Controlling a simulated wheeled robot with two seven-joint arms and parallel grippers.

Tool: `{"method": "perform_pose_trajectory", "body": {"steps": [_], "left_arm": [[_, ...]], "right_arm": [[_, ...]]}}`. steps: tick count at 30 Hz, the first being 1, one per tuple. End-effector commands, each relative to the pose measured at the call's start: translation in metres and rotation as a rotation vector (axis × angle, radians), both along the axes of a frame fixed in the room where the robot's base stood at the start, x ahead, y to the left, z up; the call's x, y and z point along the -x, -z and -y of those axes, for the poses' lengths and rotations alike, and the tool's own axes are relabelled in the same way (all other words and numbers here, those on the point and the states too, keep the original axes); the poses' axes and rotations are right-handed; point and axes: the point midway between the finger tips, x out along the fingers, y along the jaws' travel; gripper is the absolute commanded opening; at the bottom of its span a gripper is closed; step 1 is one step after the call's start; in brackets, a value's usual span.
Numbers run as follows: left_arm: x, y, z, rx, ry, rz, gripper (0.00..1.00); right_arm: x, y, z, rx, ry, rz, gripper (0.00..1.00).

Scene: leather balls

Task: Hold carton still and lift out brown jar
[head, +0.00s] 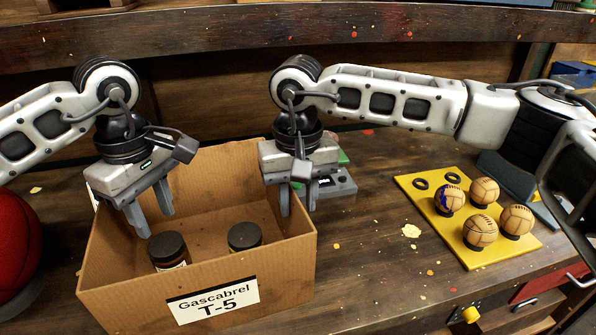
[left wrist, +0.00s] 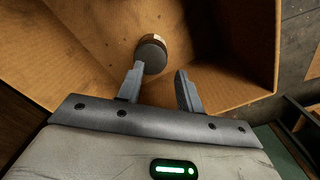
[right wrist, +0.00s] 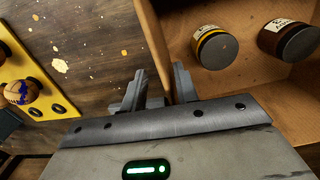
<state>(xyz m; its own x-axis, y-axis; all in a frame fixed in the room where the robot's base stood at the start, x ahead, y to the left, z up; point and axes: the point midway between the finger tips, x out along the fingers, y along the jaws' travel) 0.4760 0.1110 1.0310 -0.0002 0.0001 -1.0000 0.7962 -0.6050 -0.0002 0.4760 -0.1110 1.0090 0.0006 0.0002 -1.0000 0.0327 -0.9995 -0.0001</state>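The open cardboard carton (head: 292,262), labelled "Gascabrel T-5", stands on the bench. Two dark-lidded jars are inside. The left one, the brown jar (head: 168,250), has a brown band in the right wrist view (right wrist: 288,40); the other jar (head: 244,237) shows a yellow band there (right wrist: 214,47). My left gripper (head: 150,218) is open and empty over the carton's left part; in the left wrist view (left wrist: 160,88) the brown jar (left wrist: 151,55) lies beyond its fingertips. My right gripper (head: 297,205) is open at the carton's right wall, one finger on each side of it (right wrist: 158,85).
A yellow board (head: 450,228) with several leather balls and black rings lies on the right. A grey device (head: 335,187) stands behind the carton. A red ball (head: 15,245) is at the left edge. Bench between carton and board is clear.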

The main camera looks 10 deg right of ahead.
Motion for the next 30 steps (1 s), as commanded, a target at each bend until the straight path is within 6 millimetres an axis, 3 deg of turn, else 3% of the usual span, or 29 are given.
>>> {"method": "perform_pose_trajectory", "body": {"steps": [6,15,18,23,24,29,30], "left_arm": [[0.0,0.0,0.0,0.0,0.0,0.0,0.36],[0.0,0.0,0.0,0.0,0.0,0.0,0.36],[0.0,0.0,0.0,0.0,0.0,0.0,0.36],[0.0,0.0,0.0,0.0,0.0,0.0,0.36],[0.0,0.0,0.0,0.0,0.0,0.0,0.39],[0.0,0.0,0.0,0.0,0.0,0.0,0.83],[0.0,0.0,0.0,0.0,0.0,0.0,0.83]], "right_arm": [[0.0,0.017,0.0,0.0,0.0,-0.001,0.3],[0.0,0.018,0.0,0.0,0.0,0.0,0.3],[0.0,0.018,0.0,0.0,0.0,-0.001,0.02],[0.0,0.018,0.0,0.001,0.001,-0.001,0.0],[0.0,0.018,0.0,0.001,0.002,0.0,0.0],[0.0,0.018,0.001,0.001,0.003,0.0,0.0],[0.0,0.018,0.001,0.001,0.004,0.0,0.0]]}}
